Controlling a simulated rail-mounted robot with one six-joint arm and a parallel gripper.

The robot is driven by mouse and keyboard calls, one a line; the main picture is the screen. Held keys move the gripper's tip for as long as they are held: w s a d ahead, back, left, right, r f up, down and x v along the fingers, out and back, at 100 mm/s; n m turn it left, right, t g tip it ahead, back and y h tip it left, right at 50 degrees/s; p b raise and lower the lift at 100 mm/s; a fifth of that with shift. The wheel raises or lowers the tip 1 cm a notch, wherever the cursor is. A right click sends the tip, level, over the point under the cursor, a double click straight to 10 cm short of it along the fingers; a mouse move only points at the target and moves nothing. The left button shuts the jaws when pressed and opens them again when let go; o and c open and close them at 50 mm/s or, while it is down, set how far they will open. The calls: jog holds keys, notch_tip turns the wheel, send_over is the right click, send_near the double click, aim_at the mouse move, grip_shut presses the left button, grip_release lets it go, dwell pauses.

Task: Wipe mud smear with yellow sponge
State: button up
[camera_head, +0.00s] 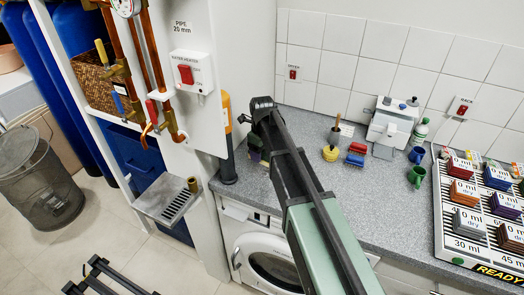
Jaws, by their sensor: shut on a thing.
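The black far end of my arm (263,105) hangs over the left end of the grey counter, beside an orange-topped cylinder. I cannot make out my gripper's jaws or anything between them. A green and dark purple item shows just below this end, partly hidden by the arm. No yellow sponge is clearly visible. A small yellow rounded object (330,153) stands on the counter right of the arm, and I cannot tell that it is a sponge. I cannot make out a mud smear; part of the counter is hidden behind my arm.
Red (355,159) and blue blocks lie on the grey counter (318,180) near a white appliance (392,124). A white panel with copper pipes (152,70) stands left. A metal bin (40,180) is on the floor.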

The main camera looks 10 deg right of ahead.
jog(key=shift+f, duration=0.1)
notch_tip(320, 180, up, 3)
jog(key=p, duration=0.3)
dwell(0.4)
